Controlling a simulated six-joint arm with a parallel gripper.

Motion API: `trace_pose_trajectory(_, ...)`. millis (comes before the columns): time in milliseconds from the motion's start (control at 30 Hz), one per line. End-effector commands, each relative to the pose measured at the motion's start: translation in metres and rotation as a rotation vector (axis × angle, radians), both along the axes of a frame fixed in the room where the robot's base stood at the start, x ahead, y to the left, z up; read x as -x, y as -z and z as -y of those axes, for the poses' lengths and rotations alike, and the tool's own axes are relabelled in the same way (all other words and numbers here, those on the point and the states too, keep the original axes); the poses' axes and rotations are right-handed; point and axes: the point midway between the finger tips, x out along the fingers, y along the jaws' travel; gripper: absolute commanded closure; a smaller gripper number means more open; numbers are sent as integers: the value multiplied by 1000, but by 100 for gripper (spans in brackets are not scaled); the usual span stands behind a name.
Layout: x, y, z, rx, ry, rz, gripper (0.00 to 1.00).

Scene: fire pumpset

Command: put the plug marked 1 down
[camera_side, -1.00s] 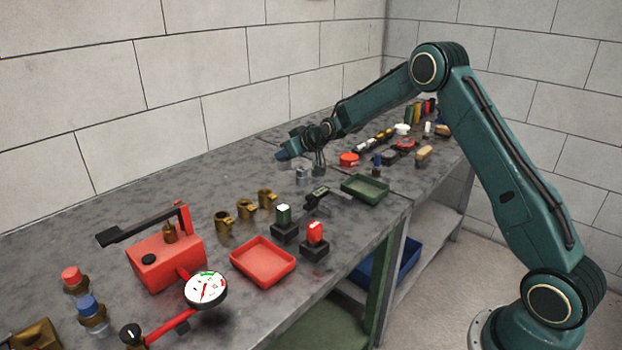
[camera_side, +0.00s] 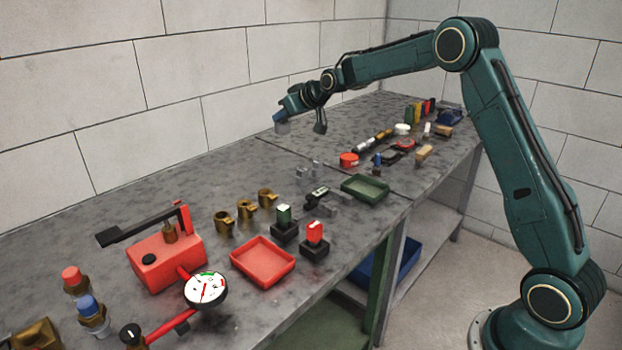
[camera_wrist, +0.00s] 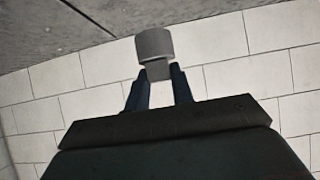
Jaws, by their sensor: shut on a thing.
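My gripper (camera_side: 279,117) is raised above the back part of the bench, near the wall. In the wrist view my gripper (camera_wrist: 158,85) has its two dark fingers closed on a grey cylindrical plug (camera_wrist: 155,43). The plug also shows in the side view (camera_side: 283,127), held clear of the bench top. No number can be read on it. Two small grey pieces (camera_side: 309,171) stand on the bench below; I cannot tell whether they are plugs.
A green tray (camera_side: 365,188) and a red tray (camera_side: 263,262) sit along the front edge. Brass fittings (camera_side: 245,208), a red pump (camera_side: 165,260) and switches (camera_side: 315,238) stand at the near end. The bench (camera_side: 255,165) is bare near the wall.

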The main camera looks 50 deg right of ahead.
Motion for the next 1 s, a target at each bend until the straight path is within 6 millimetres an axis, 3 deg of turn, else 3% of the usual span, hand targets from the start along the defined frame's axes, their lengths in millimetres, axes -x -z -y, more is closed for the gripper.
trace_pose_trajectory(567, 8, 0, 6, 1, -19, 4, 100)
trace_pose_trajectory(767, 34, 3, 21, -1, -81, 3, 100)
trace_pose_trajectory(1000, 86, 5, 40, 0, -206, 3, 100)
